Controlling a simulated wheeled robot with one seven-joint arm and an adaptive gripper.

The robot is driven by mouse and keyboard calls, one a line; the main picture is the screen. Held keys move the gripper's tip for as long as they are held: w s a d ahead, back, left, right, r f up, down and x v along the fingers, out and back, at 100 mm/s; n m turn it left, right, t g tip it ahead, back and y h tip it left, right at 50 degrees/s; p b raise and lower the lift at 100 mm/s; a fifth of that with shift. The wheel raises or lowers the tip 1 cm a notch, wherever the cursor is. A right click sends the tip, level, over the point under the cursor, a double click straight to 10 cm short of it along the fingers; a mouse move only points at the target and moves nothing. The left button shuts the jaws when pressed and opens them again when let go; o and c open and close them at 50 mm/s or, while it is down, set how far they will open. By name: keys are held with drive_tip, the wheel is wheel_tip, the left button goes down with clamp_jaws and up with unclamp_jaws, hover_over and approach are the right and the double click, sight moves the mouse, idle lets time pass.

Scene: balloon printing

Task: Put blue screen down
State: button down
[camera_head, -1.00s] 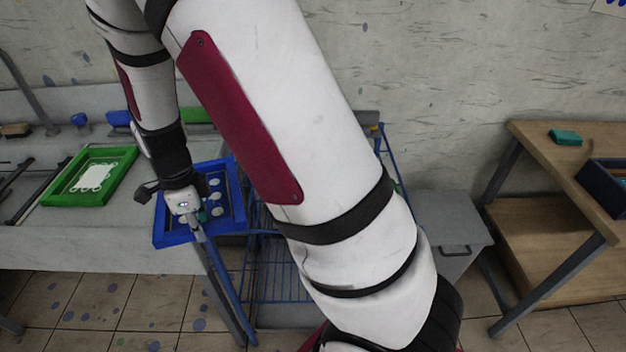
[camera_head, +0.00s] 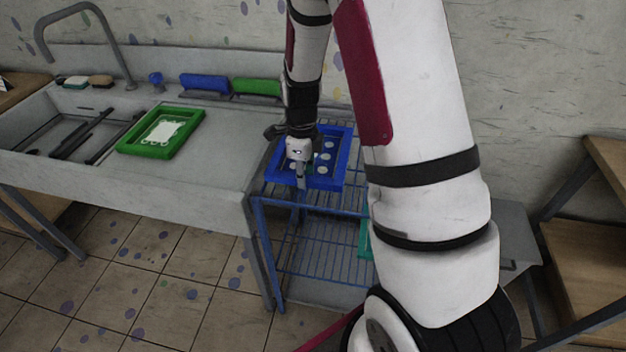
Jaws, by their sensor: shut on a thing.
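The blue screen (camera_head: 341,168), a blue frame with several pale round spots on its inner panel, is at the picture's middle. It appears roughly flat, over the top of the blue wire rack (camera_head: 318,212) at the right of the sink counter. I cannot tell whether it touches the rack. A green screen (camera_head: 160,152) with a white splotchy print lies on the counter.
The sink counter (camera_head: 215,150) with a basin and tap stands at the left. Blue and green rolls (camera_head: 205,83) lie along its back edge. A grey cabinet (camera_head: 515,230) and a wooden table (camera_head: 590,255) are at the right, partly behind my arm.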

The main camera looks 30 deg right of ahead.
drive_tip(key=shift+d+f, duration=0.15)
drive_tip(key=shift+d, duration=1.05)
drive_tip(key=shift+f+p, duration=0.4)
drive_tip(key=shift+f, duration=1.3)
drive_tip(key=c, duration=1.4)
unclamp_jaws()
